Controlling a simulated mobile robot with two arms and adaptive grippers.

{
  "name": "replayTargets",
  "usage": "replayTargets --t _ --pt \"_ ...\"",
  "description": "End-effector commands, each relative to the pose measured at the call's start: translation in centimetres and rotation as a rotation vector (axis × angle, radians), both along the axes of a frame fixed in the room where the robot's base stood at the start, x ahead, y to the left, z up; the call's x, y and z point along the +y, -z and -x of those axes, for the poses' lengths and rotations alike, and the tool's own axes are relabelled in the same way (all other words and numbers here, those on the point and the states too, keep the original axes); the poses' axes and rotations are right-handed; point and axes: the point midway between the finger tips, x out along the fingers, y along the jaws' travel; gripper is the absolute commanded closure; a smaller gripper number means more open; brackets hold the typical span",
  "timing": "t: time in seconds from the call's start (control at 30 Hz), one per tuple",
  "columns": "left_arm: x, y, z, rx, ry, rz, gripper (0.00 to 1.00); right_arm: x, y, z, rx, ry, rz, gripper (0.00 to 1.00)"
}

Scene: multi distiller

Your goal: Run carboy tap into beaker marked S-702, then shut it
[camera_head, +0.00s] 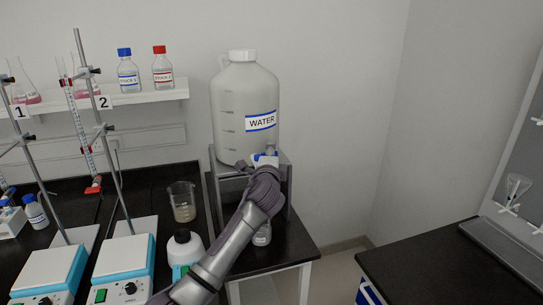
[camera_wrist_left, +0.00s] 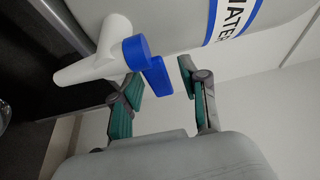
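The white carboy (camera_head: 243,105) labelled WATER stands on a grey stand (camera_head: 213,185). Its tap has a white body (camera_wrist_left: 93,58) and a blue lever (camera_wrist_left: 150,66); in the head view the tap (camera_head: 265,158) is partly hidden by my left arm. My left gripper (camera_wrist_left: 162,84) is open, its green-padded fingers on either side of the blue lever's end, with a gap showing. In the head view the left gripper (camera_head: 262,166) is at the tap. A glass vessel (camera_head: 262,236) stands below the tap, partly hidden by my arm; its marking is unreadable. My right gripper is out of view.
A beaker with cloudy liquid (camera_head: 183,204) stands on the black bench left of the stand. Two stirrer plates (camera_head: 122,268) with burette stands are further left. Stock bottles (camera_head: 128,75) sit on the wall shelf. Another black bench (camera_head: 440,270) is at the right.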

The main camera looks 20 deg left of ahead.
Motion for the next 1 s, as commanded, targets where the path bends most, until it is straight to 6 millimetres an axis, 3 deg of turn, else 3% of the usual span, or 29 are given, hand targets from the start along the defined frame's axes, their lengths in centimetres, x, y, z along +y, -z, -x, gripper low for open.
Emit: replayTargets --t 0.37,0.8,1.0 --pt "-0.2 0.1 0.8 -0.001 0.002 0.000 0.55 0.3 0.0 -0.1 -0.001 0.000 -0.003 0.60" --pt "-2.0 0.1 9.0 0.000 0.003 0.001 0.55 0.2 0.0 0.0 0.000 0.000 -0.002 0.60" --pt "-2.5 0.1 11.3 0.000 0.000 0.000 0.55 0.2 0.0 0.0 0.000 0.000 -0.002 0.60"
